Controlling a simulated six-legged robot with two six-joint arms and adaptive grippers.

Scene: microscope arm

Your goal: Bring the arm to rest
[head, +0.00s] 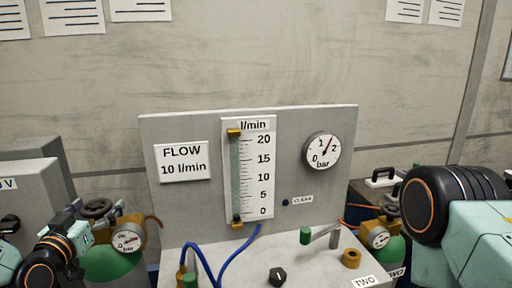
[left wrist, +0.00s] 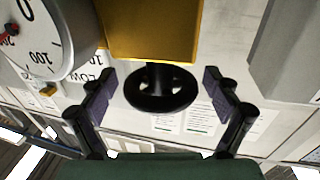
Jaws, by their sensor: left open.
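My left gripper (head: 96,212) is at the lower left of the head view, by a dark handwheel (head: 98,206) on a brass valve above a green cylinder (head: 112,263). In the left wrist view the gripper (left wrist: 159,78) is open, one finger on each side of the black handwheel (left wrist: 162,103), with gaps on both sides. The brass block (left wrist: 155,30) is just beyond the wheel. My right arm (head: 470,225) shows at the right edge of the head view; its fingers are not visible.
A grey panel holds a FLOW 10 l/min card (head: 183,162), a flow tube (head: 235,180) and a bar gauge (head: 322,151). A dial gauge (head: 126,238) sits beside the left valve. A green-ended lever (head: 318,235), black knob (head: 277,276) and blue hoses (head: 238,256) are in front.

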